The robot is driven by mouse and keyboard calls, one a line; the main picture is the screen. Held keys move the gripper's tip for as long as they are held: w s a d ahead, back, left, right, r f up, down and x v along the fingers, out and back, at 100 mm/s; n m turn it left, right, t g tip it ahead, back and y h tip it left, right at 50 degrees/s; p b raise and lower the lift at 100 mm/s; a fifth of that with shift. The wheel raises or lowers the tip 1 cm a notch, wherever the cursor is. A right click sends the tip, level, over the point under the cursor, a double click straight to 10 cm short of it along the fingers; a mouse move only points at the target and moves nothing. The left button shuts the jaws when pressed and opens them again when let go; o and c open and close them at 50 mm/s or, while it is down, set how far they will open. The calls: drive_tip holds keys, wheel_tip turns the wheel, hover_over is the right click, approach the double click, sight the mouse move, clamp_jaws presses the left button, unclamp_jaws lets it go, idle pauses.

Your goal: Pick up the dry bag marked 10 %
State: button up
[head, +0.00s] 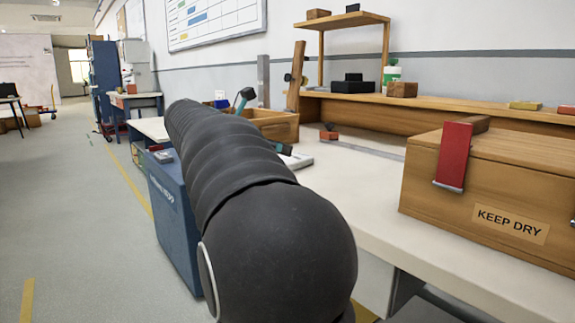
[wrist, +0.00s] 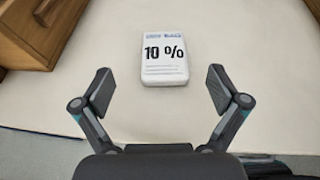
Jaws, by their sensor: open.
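The dry bag marked 10 % (wrist: 164,66) is a small white packet with black print. It lies flat on the pale bench top (wrist: 240,45) in the wrist view, ahead of my gripper (wrist: 160,90) and near the middle between its fingers. My gripper is open and empty, with one finger to each side and the bag apart from both. In the head view my dark arm covers the middle of the picture. I cannot make out the bag there, and only a small part near my gripper may show behind the arm.
A wooden box labelled KEEP DRY (head: 480,190) with a red latch stands on the bench at the right. An open wooden crate (head: 265,124) and a wooden shelf (head: 430,102) are farther back.

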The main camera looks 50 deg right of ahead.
sight(299, 155)
drive_tip(key=x, duration=0.5)
drive_tip(key=shift+s+b+x, duration=0.15)
drive_tip(key=shift+b+x, duration=0.25)
drive_tip(key=shift+x, duration=0.85)
drive_tip(key=shift+s+b+x, duration=0.15)
drive_tip(key=shift+b+x, duration=0.25)
drive_tip(key=shift+x, duration=0.85)
drive_tip(key=shift+a+f, duration=0.1)
drive_tip(key=c, duration=1.2)
